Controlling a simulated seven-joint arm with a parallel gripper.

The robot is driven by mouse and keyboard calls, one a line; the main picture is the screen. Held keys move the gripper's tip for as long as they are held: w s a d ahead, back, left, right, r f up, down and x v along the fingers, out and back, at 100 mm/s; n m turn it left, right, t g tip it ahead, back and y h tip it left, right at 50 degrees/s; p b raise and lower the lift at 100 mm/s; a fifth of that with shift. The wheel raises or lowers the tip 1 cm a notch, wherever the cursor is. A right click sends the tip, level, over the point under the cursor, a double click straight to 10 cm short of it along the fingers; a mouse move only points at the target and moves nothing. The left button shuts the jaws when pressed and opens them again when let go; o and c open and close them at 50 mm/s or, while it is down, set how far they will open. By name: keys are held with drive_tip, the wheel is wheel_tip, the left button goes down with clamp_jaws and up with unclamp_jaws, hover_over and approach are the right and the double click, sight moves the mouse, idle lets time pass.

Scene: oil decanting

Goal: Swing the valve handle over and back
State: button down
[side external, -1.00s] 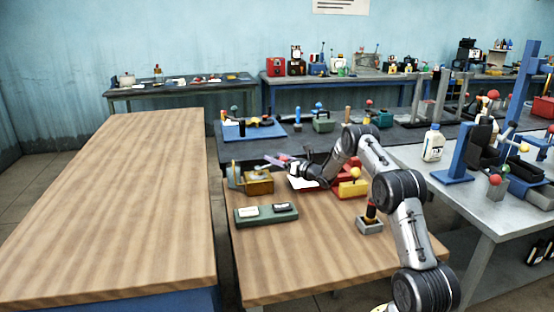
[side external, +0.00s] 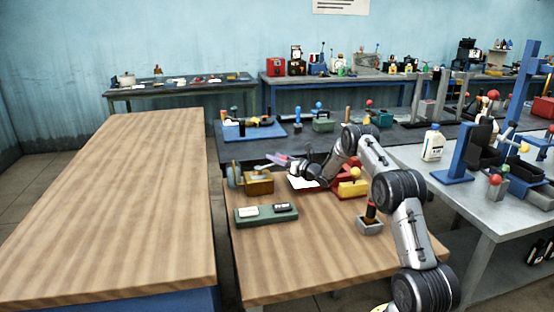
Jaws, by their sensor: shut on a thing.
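A brass-yellow valve box (side external: 259,187) stands at the back left of the near wooden table. A pale lever, the valve handle (side external: 264,168), rises from its top toward the right. A blue-grey round part (side external: 234,175) stands at the box's left side. My gripper (side external: 276,160) reaches in from the right, just above and right of the box. Its pinkish fingers are shut at the far end of the handle. The exact contact is too small to see clearly.
A yellow-and-red fixture (side external: 352,188) and a grey block with a red-topped stick (side external: 370,222) stand to the right. The large wooden table (side external: 110,200) at left is bare.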

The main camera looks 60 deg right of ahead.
drive_tip(key=shift+s+a+f, duration=0.1)
drive_tip(key=shift+a+f, duration=0.05)
drive_tip(key=shift+f, duration=0.45)
idle(0.4)
drive_tip(key=shift+s+a+m+g+h, duration=0.25)
drive_tip(key=shift+m+h, duration=0.25)
drive_tip(key=shift+h, duration=0.2)
drive_tip(key=shift+s+a+m+g+h, duration=0.2)
drive_tip(key=shift+s+m+h, duration=0.1)
drive_tip(key=shift+m+h, duration=0.3)
drive_tip(key=shift+s+a+m+g+h, duration=0.25)
drive_tip(key=shift+m+h, duration=0.15)
drive_tip(key=shift+h, duration=0.4)
drive_tip(key=shift+s+a+m+g+h, duration=0.25)
drive_tip(key=shift+m+g+h, duration=0.25)
drive_tip(key=shift+h, duration=0.15)
drive_tip(key=shift+s+a+m+g+h, duration=0.2)
drive_tip(key=shift+s+m+g+h, duration=0.1)
drive_tip(key=shift+m+g+h, duration=0.3)
drive_tip(key=shift+s+a+m+g+h, duration=0.3)
drive_tip(key=shift+m+h, duration=0.1)
drive_tip(key=shift+h, duration=0.35)
drive_tip(key=shift+c, duration=1.8)
unclamp_jaws()
drive_tip(key=shift+w, duration=0.1)
drive_tip(key=shift+r, duration=0.15)
